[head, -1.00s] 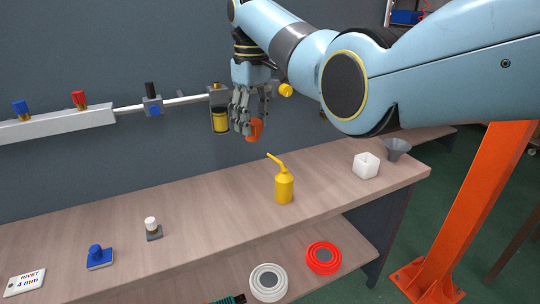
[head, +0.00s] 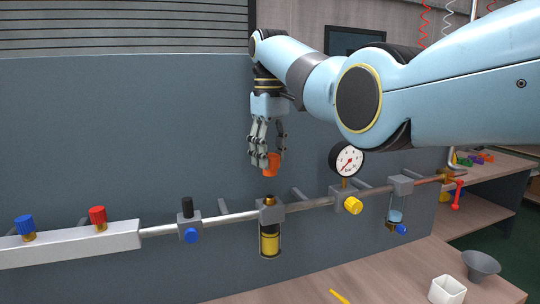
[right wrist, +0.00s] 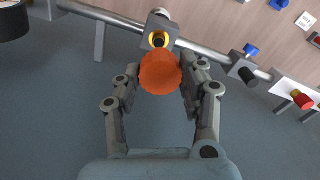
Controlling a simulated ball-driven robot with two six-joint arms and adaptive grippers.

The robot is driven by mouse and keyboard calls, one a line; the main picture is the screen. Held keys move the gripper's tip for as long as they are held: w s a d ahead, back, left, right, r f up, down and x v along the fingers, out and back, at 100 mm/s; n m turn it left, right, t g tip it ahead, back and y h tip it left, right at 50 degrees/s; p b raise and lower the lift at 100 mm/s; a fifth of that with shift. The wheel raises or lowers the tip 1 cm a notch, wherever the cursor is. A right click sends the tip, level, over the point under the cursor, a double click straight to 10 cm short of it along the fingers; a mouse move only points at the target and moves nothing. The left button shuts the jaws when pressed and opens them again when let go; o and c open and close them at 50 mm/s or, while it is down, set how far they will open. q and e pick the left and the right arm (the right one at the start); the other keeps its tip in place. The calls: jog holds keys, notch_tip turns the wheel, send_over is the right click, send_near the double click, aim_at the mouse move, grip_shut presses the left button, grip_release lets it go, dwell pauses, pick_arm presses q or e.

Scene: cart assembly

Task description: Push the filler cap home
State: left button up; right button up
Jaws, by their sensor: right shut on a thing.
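My right gripper (head: 267,153) is shut on the orange filler cap (head: 271,165) and holds it in the air. In the right wrist view the round orange cap (right wrist: 160,73) sits between the two fingers (right wrist: 160,85). The lubricator (head: 269,232), a block on the pipe with a yellow-filled bowl below, stands under the cap. Its brass filler neck (head: 269,200) is uncovered on top, with a gap between it and the cap. In the right wrist view the neck (right wrist: 159,40) shows just beyond the cap, partly hidden. My left gripper is not in view.
The pipe (head: 235,218) runs along the wall. A pressure gauge (head: 346,160) and yellow knob (head: 352,205) are to the right of the lubricator. A black-topped valve (head: 188,220) is to the left. A white box (head: 447,290) and grey funnel (head: 481,265) stand on the bench.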

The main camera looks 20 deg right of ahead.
aim_at(270, 196)
jog(key=shift+w, duration=0.1)
jog(key=shift+w+f, duration=0.1)
jog(key=shift+f, duration=2.25)
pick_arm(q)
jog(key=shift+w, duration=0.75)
pick_arm(e)
jog(key=shift+r, duration=0.1)
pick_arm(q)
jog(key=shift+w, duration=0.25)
pick_arm(e)
jog(key=shift+f, duration=0.4)
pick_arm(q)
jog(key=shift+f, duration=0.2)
pick_arm(e)
jog(key=shift+f, duration=0.75)
